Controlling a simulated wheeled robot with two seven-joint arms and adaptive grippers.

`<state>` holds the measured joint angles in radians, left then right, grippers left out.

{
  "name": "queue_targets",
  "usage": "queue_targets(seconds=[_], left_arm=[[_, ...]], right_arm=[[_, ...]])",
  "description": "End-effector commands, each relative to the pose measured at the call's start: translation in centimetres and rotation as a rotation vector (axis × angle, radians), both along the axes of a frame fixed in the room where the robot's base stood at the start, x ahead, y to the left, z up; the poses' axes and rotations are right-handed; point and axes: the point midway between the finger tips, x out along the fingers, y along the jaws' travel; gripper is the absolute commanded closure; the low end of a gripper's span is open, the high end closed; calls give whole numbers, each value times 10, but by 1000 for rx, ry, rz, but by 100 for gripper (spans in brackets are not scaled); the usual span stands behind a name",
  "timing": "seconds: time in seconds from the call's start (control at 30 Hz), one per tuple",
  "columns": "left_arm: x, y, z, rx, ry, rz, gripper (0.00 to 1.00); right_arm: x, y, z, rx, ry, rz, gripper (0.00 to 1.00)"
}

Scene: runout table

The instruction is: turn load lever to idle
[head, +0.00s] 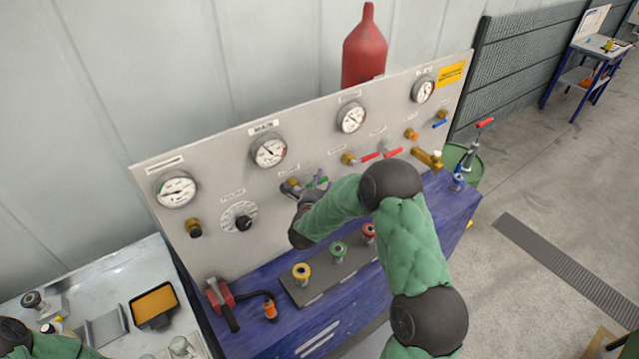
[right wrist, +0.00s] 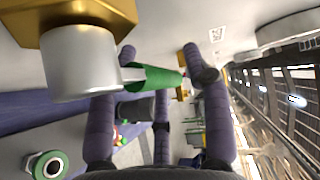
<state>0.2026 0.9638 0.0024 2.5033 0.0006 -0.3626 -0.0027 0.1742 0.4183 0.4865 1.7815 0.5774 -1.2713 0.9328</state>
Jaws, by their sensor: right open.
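A valve lever with a green handle (head: 323,181) sits on the grey gauge panel (head: 225,160), partly hidden by my right gripper (head: 312,186). I cannot read its label, so I cannot tell whether it is the load lever. In the right wrist view the green handle (right wrist: 153,77) reaches sideways from a grey cylinder (right wrist: 78,65) under a brass body (right wrist: 85,15). My right gripper (right wrist: 165,72) is open, with its purple fingers around the handle. Whether they touch it is unclear. At the lower left of the head view only part of my left arm shows.
Several gauges (head: 269,151) are above. Yellow (head: 302,271), green (head: 338,250) and red (head: 369,231) knobs stand on the blue bench below. A red cylinder (head: 364,50) stands behind.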

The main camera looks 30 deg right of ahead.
Motion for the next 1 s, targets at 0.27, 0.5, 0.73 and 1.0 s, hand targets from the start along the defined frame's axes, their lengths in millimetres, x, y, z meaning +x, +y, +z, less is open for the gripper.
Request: queue_targets(seconds=[0.27,0.5,0.73,1.0], left_arm=[[0,0,0,0,0,0,60],[0,0,0,0,0,0,60],[0,0,-4,0,0,0,60],[0,0,-19,0,0,0,60]], right_arm=[[0,0,0,0,0,0,87],[0,0,0,1,1,0,100],[0,1,-4,40,2,0,100],[-1,2,-17,201,15,0,100]])
